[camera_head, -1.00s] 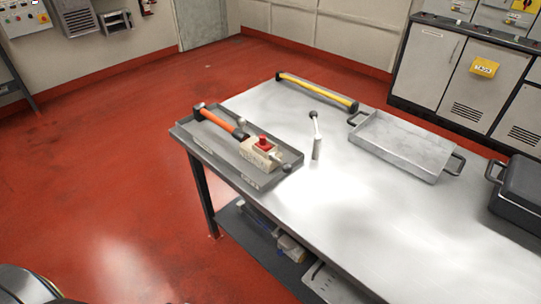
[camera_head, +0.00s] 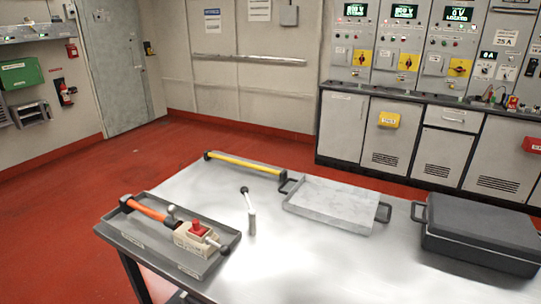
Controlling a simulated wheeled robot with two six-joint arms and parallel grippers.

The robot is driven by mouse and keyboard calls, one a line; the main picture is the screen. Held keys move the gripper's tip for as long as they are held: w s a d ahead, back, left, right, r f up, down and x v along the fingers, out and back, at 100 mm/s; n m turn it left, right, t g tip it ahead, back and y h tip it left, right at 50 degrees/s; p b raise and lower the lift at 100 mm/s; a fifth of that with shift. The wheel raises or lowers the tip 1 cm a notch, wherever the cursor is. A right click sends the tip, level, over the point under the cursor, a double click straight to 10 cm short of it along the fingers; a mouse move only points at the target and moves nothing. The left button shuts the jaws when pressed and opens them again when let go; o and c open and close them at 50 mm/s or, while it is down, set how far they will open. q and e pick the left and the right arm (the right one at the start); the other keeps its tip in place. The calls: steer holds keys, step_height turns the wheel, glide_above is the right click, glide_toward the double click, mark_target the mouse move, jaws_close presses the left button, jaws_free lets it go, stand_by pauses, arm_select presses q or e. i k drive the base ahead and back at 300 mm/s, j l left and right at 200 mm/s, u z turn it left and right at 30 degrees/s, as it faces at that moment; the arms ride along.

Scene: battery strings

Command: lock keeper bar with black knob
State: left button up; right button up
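Neither of my grippers is in view. I cannot pick out a keeper bar with certainty. A small metal post with a lever (camera_head: 251,222) stands upright on the metal table (camera_head: 300,262); its lever leans up to the left and ends in a dark knob (camera_head: 244,190). A grey tray (camera_head: 150,250) at the table's left end holds an orange-handled tool (camera_head: 150,210) and a beige box with a red top (camera_head: 196,237).
A yellow-handled bar (camera_head: 245,165) lies along the table's far edge. An empty metal tray (camera_head: 330,203) and a black case (camera_head: 480,238) stand to the right. Cabinets (camera_head: 395,135) with lit displays line the back wall. Red floor is open at left.

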mark_target(245, 190)
steer(key=i+j, duration=0.2)
steer(key=j, duration=0.25)
steer(key=i+j, duration=0.2)
steer(key=j, duration=0.25)
steer(key=i+j, duration=0.15)
steer(key=j, duration=0.25)
steer(key=i+j+z, duration=0.1)
steer(key=j, duration=0.35)
steer(key=i+j, duration=0.3)
steer(key=j, duration=0.15)
steer(key=i+j, duration=0.15)
steer(key=j, duration=0.3)
steer(key=i+j, duration=0.2)
steer(key=j, duration=0.25)
steer(key=i+j, duration=0.15)
steer(key=j, duration=0.3)
steer(key=z, duration=0.05)
